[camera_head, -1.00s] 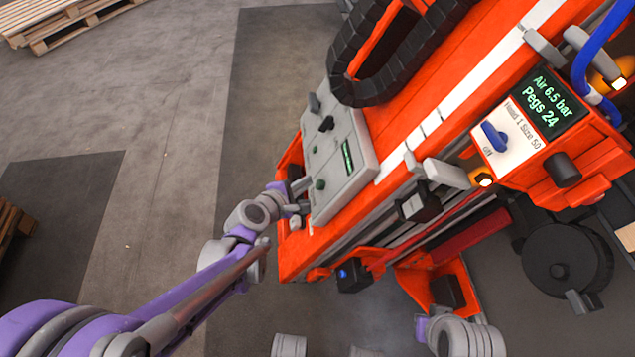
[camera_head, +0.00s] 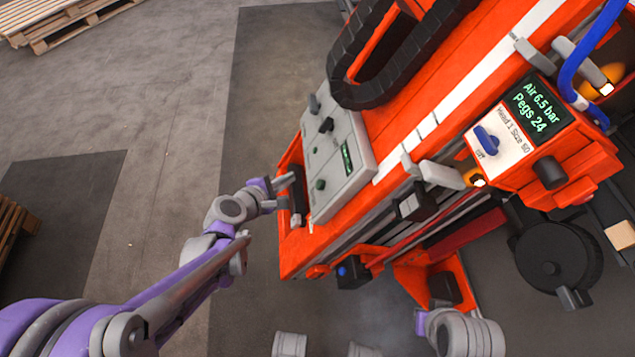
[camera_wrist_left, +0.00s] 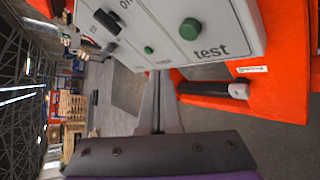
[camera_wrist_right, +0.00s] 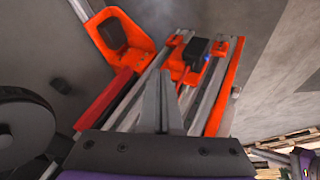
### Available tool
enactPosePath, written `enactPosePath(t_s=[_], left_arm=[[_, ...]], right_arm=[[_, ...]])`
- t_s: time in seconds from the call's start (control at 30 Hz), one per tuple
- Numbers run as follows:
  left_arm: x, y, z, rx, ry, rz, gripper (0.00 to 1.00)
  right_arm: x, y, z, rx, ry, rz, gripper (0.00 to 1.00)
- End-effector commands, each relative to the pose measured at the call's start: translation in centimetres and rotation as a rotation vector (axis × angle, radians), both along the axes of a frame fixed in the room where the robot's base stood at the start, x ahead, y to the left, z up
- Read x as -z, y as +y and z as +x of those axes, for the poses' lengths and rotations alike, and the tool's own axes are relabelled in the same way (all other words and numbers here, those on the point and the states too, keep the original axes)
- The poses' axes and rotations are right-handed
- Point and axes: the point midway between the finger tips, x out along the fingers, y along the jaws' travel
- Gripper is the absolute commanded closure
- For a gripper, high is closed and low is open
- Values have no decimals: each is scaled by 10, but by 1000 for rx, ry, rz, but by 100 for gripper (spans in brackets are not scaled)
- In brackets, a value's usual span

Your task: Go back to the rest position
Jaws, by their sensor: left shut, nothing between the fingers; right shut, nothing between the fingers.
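My left gripper (camera_head: 287,181) is shut and empty, in front of the near end of the orange gantry. It is close to the lower left side of the grey control panel (camera_head: 360,185). In the left wrist view its fingers (camera_wrist_left: 160,78) point at the gap below the panel, which carries a green button (camera_wrist_left: 189,29) and the word "test". A black-and-grey handle (camera_wrist_left: 212,89) lies beside the fingertips. My right gripper (camera_wrist_right: 165,75) is shut and empty over the gantry's grey rails. In the head view only part of my right wrist shows at the bottom; its fingers cannot be made out.
The orange gantry (camera_head: 400,160) fills the middle and right. Its display (camera_head: 539,110) reads "Air 6.5 bar, Pegs 24", above a blue knob (camera_head: 487,141). A black cable chain (camera_head: 350,60) arches over it. The floor at left is open, with wooden pallets (camera_head: 60,20) far off.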

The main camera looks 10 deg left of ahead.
Motion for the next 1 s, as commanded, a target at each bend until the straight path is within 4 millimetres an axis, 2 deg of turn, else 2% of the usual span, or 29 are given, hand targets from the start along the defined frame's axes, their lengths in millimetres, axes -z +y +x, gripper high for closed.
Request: enactPosePath(t_s=[0.77, 0.87, 0.97, 1.0], left_arm=[[0, -3, -4, 19, 2, 27, 100], [-3, -12, -22, 100, 7, 138, 100], [-4, -24, -57, 257, 16, 345, 100], [-4, -28, -75, 338, 20, 448, 100]], right_arm=[[0, 0, 0, 0, 0, 0, 100], [0, 0, 0, 0, 0, 0, 100], [0, 0, 0, 0, 0, 0, 100], [0, 0, 0, 0, 0, 0, 100]])
